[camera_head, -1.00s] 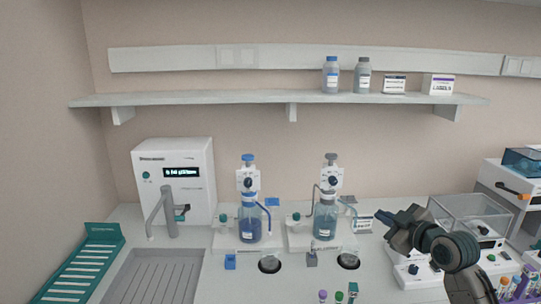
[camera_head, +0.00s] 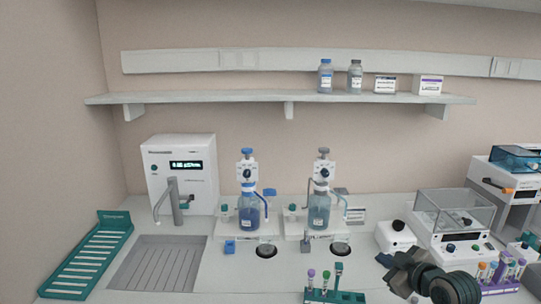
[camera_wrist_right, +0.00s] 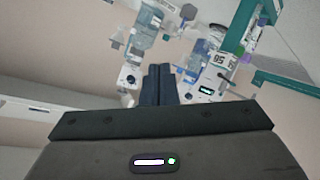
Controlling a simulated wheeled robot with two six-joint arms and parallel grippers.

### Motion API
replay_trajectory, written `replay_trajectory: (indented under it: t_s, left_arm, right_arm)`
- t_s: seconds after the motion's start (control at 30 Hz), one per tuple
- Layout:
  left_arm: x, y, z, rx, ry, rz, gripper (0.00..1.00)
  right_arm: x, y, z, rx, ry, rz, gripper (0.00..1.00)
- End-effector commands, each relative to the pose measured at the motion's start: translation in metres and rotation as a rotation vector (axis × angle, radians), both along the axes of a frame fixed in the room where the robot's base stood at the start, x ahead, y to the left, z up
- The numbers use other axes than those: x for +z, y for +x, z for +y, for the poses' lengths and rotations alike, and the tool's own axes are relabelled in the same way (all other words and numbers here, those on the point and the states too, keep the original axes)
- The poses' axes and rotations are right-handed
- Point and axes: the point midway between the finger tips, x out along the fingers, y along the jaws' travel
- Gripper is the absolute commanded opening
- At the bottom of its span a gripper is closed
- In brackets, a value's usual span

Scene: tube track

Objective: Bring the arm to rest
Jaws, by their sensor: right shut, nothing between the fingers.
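My right gripper (camera_head: 386,268) is low at the right of the head view, its arm folded near the bottom edge. It is over the bench, left of and below the balance with the clear cover. In the right wrist view its fingers (camera_wrist_right: 158,84) are together with nothing between them. My left gripper does not show in either view.
A green rack with several capped tubes (camera_head: 335,296) stands close to the left of my right gripper. A balance (camera_head: 455,245) and another tube rack (camera_head: 510,270) are close on its right. Two bottle dispensers (camera_head: 248,205) (camera_head: 320,205) stand mid-bench.

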Motion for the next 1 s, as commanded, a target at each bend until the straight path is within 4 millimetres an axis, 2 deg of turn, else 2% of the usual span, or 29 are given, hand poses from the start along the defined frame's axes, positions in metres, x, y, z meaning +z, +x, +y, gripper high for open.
replay_trajectory:
  t_s: [0.17, 0.27, 0.37, 0.4, 0.5, 0.6, 0.7, 1.0]
  left_arm:
    - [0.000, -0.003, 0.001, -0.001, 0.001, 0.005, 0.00]
    - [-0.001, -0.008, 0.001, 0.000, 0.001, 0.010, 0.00]
    - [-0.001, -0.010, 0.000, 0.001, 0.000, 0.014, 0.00]
    - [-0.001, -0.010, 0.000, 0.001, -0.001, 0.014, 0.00]
    - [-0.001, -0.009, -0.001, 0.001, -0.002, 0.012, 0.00]
    - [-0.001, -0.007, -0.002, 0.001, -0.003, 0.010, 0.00]
    - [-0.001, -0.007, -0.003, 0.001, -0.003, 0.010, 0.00]
    - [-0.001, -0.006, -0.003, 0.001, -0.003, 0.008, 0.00]
  right_arm:
    - [-0.052, -0.039, 0.010, -0.044, 0.020, 0.129, 0.00]
    - [-0.087, -0.072, 0.016, -0.087, 0.034, 0.226, 0.00]
    - [-0.128, -0.120, 0.021, -0.155, 0.054, 0.353, 0.00]
    - [-0.143, -0.141, 0.022, -0.189, 0.061, 0.405, 0.00]
    - [-0.173, -0.194, 0.024, -0.279, 0.077, 0.528, 0.00]
    - [-0.192, -0.239, 0.023, -0.364, 0.089, 0.623, 0.00]
    - [-0.203, -0.275, 0.021, -0.435, 0.094, 0.696, 0.00]
    - [-0.216, -0.354, 0.017, -0.605, 0.103, 0.844, 0.00]
